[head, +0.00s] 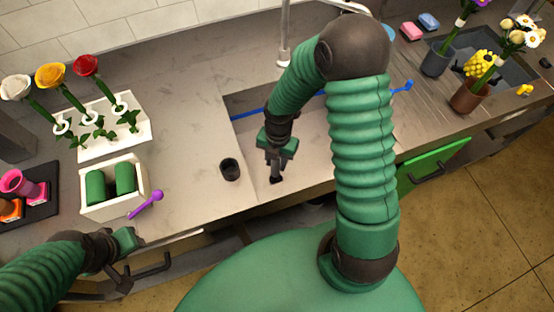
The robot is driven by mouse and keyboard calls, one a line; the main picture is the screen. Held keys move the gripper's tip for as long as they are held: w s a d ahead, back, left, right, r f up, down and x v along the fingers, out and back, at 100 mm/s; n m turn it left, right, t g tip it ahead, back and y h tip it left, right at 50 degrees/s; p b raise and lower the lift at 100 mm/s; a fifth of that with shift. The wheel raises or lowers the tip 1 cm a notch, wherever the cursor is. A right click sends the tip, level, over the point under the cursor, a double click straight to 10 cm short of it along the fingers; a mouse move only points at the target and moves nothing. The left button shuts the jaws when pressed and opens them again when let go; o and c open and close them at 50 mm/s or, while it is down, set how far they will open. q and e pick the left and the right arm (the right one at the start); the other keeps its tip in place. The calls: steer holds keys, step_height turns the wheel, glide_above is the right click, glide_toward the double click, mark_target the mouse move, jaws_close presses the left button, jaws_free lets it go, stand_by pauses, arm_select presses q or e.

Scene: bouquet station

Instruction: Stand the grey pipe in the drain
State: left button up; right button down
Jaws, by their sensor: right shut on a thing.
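My right gripper (275,172) points down over the recessed sink (308,165), near its front left part. It is shut on a small dark piece that I take for the grey pipe; the fingers hide most of it, and I cannot tell whether it touches the sink floor. The drain cannot be made out. A short dark hollow cylinder (230,169) stands upright on the counter just left of the sink, apart from the gripper.
A blue rod (250,113) lies across the sink behind my right gripper. A white box with green rolls (124,178), a purple spoon (146,204) and a white flower rack (143,137) are at left. Pots of flowers (468,98) stand at right.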

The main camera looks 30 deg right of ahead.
steer(key=shift+a+r+p, duration=0.25)
steer(key=shift+a+p, duration=0.05)
steer(key=shift+d+f, duration=0.1)
steer(key=shift+d, duration=0.2)
steer(key=shift+a+f, duration=0.2)
steer(key=shift+f, duration=0.05)
steer(key=c, duration=0.9)
jaws_free()
steer(key=shift+d, duration=0.1)
steer(key=shift+r, duration=0.1)
